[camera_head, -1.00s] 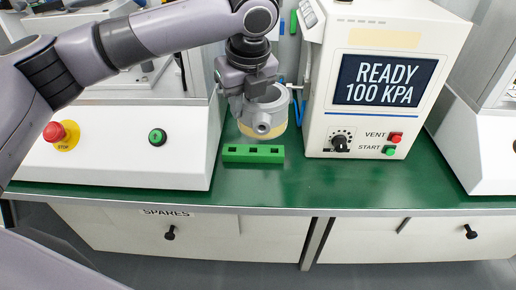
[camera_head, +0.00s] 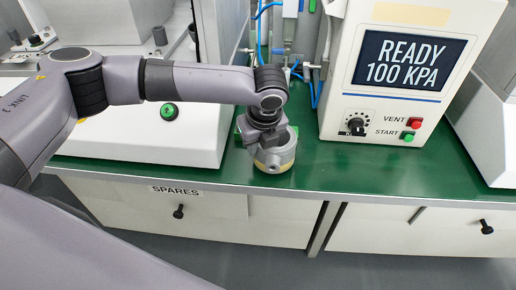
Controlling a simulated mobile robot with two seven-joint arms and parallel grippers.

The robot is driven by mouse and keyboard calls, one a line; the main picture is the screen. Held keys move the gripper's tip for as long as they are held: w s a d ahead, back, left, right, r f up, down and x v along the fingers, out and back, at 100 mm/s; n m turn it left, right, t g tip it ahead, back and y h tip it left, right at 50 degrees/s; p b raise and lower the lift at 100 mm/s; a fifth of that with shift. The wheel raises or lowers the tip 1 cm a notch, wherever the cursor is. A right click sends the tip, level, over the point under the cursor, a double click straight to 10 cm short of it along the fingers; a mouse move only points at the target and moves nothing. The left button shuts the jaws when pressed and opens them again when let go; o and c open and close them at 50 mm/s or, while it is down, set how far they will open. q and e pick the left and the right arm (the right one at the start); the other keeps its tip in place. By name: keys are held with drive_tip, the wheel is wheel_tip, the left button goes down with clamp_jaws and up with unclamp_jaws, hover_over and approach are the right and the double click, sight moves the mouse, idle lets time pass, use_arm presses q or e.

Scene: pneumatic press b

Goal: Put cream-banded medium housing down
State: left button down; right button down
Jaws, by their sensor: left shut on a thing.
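The cream-banded medium housing (camera_head: 275,157) is a short grey cylinder with a cream band around its lower part. It is near the front edge of the green worktop, in the middle of the head view. My left gripper (camera_head: 265,134) is shut on it from above, and the housing looks roughly upright. I cannot tell whether its underside touches the worktop. My right gripper is not in view.
A white press unit (camera_head: 353,83) reading "READY 100 KPA" stands to the right. A white console with a green button (camera_head: 169,112) stands to the left. The green worktop (camera_head: 345,175) is clear between the housing and the press unit's front.

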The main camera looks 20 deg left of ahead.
use_arm(q)
drive_tip(key=shift+f, duration=0.55)
drive_tip(key=c, duration=1)
unclamp_jaws()
drive_tip(key=shift+f, duration=0.2)
drive_tip(key=shift+r, duration=0.15)
